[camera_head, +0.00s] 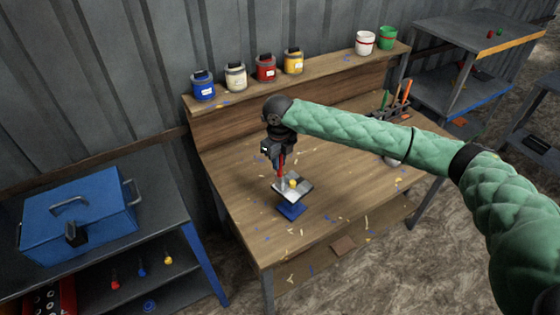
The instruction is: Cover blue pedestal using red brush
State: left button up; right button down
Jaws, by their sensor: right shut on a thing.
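The blue pedestal (291,211) stands on the wooden workbench, with a pale, shiny square plate (304,189) at its top. A small yellow object (293,182) sits on the plate. My right gripper (279,160) is above the pedestal, pointing down, shut on the red brush (281,172). The brush's lower end is close to the plate; I cannot tell whether it touches. My left gripper is not in view.
Blue (203,87), white (236,77), red (266,69) and yellow (293,62) paint jars stand on the back shelf. A tool holder (399,105) is at the bench's right. A blue toolbox (78,215) sits at left. The bench front (340,225) holds only small paint specks.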

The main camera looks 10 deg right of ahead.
jog(key=shift+r, duration=2.45)
jog(key=w+d, duration=0.4)
jog(key=d, duration=0.3)
jog(key=shift+w+f, duration=0.2)
jog(key=shift+w, duration=0.1)
jog(key=shift+f, duration=0.1)
jog(key=shift+f+b, duration=0.4)
jog(key=shift+f, duration=1.75)
